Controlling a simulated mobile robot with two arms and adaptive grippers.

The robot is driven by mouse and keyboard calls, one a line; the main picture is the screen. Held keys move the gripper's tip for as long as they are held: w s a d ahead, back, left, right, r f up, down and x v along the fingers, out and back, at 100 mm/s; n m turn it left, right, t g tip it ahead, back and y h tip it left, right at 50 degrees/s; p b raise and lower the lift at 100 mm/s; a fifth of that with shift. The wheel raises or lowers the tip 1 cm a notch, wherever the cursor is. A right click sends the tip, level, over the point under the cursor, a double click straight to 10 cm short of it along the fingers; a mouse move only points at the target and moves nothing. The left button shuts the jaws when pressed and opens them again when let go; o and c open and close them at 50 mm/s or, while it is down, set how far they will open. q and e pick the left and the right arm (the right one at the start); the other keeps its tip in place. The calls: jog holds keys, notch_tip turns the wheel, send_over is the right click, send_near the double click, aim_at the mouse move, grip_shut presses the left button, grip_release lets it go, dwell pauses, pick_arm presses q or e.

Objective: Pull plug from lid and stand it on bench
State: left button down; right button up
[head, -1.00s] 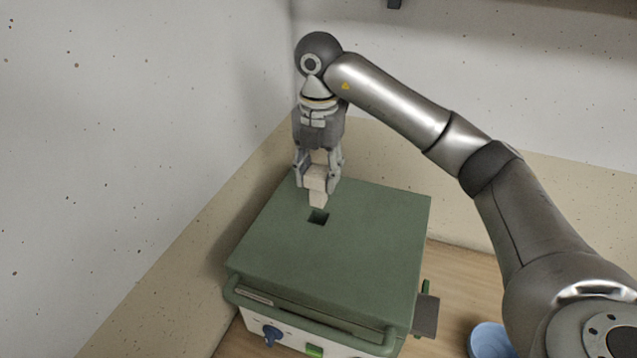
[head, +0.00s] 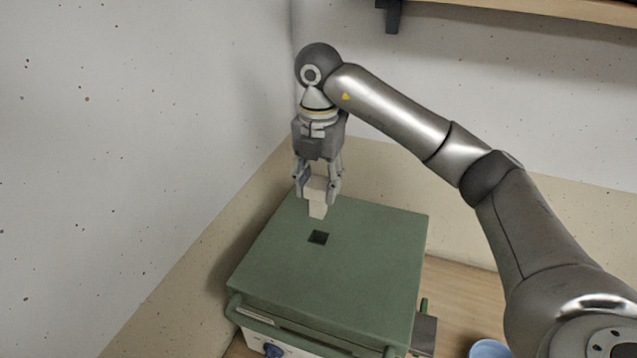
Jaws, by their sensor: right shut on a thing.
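My right gripper (head: 318,190) points down, shut on a pale block-shaped plug (head: 317,210). The plug is upright, with its lower end showing below the fingers. It is held above the green lid (head: 355,265) of a box-shaped kiln, clear of the dark square hole (head: 318,237) in the lid. The bench (head: 457,295) is a wood-coloured top, seen to the right of the kiln. My left gripper is not in view.
A light blue round container (head: 489,349) stands on the bench at the lower right. A wall rises close on the left and another behind. A shelf (head: 540,10) is at the top right. Bare bench shows between kiln and container.

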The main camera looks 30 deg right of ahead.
jog(key=shift+r+p, duration=2.35)
jog(key=shift+r, duration=0.6)
jog(key=shift+f, duration=0.1)
